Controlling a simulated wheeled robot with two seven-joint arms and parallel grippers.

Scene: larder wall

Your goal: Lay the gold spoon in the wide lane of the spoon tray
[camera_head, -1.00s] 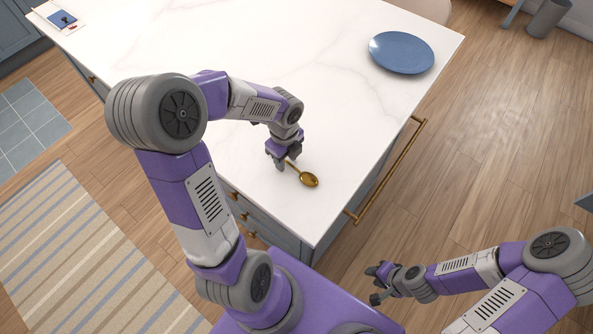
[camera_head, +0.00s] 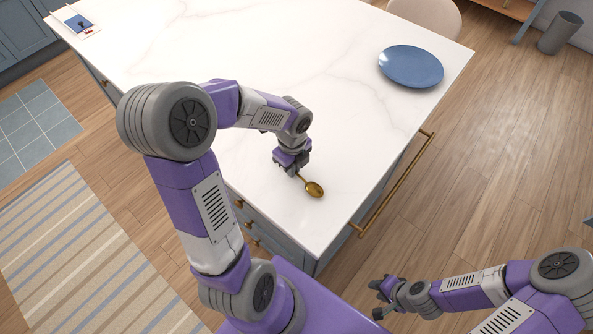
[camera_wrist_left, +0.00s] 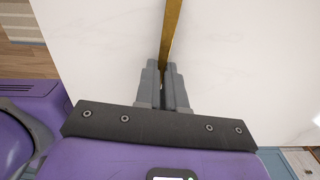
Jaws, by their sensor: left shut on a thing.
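The gold spoon (camera_head: 314,189) is near the front corner of the white countertop, its bowl towards the lower right. My left gripper (camera_head: 299,174) is shut on the end of its handle. In the left wrist view the gold handle (camera_wrist_left: 172,30) runs up from between the closed fingers (camera_wrist_left: 164,75). I cannot tell whether the spoon touches the countertop or is just above it. My right gripper (camera_head: 379,298) is low at the right, off the counter and over the floor, with its fingers apart and nothing between them. The spoon tray is not in view.
A blue plate (camera_head: 411,66) lies on the countertop (camera_head: 330,85) at the far right. A card with a blue picture (camera_head: 78,25) lies at the far left corner. A brass rail (camera_head: 392,186) runs along the counter's right side. The middle of the countertop is clear.

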